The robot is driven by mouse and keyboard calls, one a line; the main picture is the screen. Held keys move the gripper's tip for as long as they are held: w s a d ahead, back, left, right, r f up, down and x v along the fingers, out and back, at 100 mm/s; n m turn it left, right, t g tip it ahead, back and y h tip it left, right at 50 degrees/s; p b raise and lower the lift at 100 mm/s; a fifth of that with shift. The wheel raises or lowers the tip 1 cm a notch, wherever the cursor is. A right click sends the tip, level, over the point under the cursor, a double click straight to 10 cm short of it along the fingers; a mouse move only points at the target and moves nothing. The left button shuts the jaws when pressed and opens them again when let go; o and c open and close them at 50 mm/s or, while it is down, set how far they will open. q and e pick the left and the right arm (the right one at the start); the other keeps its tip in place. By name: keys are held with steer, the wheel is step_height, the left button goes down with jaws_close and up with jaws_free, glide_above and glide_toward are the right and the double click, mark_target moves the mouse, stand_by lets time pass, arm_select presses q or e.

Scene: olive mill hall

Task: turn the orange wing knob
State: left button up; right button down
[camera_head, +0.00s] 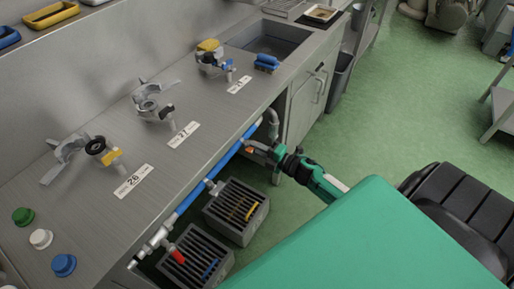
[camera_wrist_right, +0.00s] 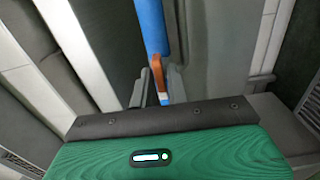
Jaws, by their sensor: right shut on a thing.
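The orange wing knob (camera_head: 249,151) sits by the blue pipe (camera_head: 228,157) below the counter's front edge, mostly hidden by my right gripper (camera_head: 262,151). In the right wrist view the knob (camera_wrist_right: 157,73) shows edge-on as a narrow orange piece in front of the blue pipe (camera_wrist_right: 151,25). My right gripper (camera_wrist_right: 160,88) is shut on it, with one grey finger on each side. My left gripper is in neither view.
The steel counter (camera_head: 105,215) carries clamp-like fittings beside number labels, and a sink (camera_head: 268,40) at its far end. Two slatted grey boxes, one farther (camera_head: 263,210) and one nearer (camera_head: 164,272), stand below the pipe. Green floor (camera_head: 400,110) is open to the right.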

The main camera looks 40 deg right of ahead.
steer(key=c, duration=1.5)
jaws_free()
